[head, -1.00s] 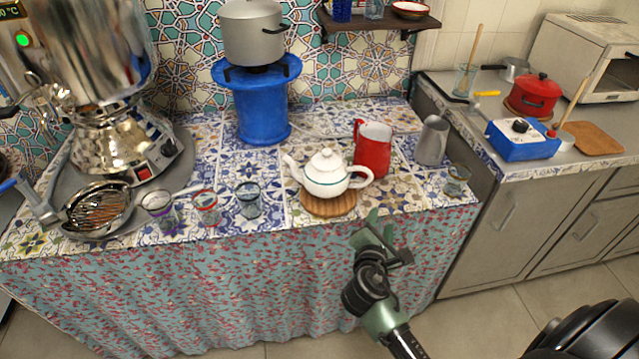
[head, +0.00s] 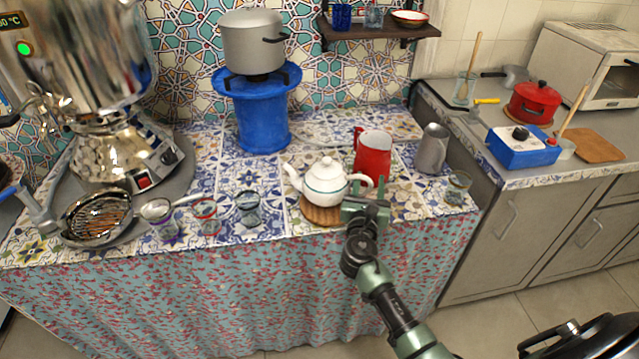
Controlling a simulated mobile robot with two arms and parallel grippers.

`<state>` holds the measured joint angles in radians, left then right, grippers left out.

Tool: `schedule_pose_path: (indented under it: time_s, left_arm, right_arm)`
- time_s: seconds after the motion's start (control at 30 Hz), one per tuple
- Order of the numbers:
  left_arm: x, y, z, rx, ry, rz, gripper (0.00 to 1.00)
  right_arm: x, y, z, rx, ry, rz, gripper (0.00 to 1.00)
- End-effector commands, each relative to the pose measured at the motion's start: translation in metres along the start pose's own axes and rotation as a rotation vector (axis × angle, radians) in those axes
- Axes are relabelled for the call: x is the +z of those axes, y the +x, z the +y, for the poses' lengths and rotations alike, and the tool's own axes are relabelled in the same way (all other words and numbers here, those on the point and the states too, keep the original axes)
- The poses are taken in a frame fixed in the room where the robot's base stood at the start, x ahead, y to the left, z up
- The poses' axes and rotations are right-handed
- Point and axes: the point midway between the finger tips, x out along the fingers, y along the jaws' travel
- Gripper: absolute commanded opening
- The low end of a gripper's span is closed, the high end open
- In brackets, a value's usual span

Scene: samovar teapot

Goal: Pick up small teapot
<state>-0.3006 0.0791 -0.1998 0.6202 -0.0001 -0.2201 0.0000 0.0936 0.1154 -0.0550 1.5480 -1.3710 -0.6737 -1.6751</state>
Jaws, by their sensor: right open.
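The small teapot (head: 325,184) is white with a thin dark band and a lid. It stands upright on a round wooden trivet (head: 318,214) near the front of the tiled counter. Its spout points left and its handle points right. My right gripper (head: 368,190) is at the handle side of the teapot, with its jaws open. One finger is close to the handle, and I cannot tell whether they touch. The gripper hides the right edge of the trivet. My left gripper is not in view.
A red jug (head: 373,155) stands just behind my right gripper, with a grey metal pitcher (head: 432,149) and a small glass (head: 457,188) to the right. Several glasses stand left of the teapot. A large samovar (head: 120,140) stands at far left.

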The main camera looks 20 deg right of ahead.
Motion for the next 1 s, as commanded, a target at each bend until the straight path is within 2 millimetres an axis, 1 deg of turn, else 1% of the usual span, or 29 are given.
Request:
schedule_pose_path:
  time_s: [0.03, 0.13, 0.37, 0.4, 0.47, 0.5, 0.53, 1.0]
  left_arm:
    - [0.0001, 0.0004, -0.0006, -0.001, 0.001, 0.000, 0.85]
    - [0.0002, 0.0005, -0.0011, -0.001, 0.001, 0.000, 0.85]
    - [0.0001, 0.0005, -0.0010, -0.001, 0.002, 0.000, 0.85]
    - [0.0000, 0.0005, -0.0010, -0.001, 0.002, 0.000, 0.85]
    - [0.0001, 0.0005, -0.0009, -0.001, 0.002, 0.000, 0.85]
    - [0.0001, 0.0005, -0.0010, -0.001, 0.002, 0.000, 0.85]
    - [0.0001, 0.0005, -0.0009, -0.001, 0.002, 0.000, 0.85]
    - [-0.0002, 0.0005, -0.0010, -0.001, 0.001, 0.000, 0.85]
  right_arm:
    - [0.0000, 0.0075, -0.0006, -0.002, -0.001, -0.001, 0.42]
    - [-0.0004, 0.0150, -0.0010, -0.002, 0.000, 0.000, 0.42]
    - [-0.0006, 0.0162, -0.0009, -0.001, 0.002, 0.001, 0.42]
    - [-0.0006, 0.0162, -0.0009, -0.001, 0.002, 0.001, 0.36]
    - [-0.0007, 0.0161, -0.0009, -0.001, 0.002, 0.001, 0.20]
    - [-0.0007, 0.0160, -0.0009, -0.001, 0.002, 0.001, 0.08]
    - [-0.0007, 0.0160, -0.0009, -0.001, 0.002, 0.001, 0.00]
    - [-0.0015, 0.0156, -0.0010, -0.001, 0.000, 0.002, 0.00]
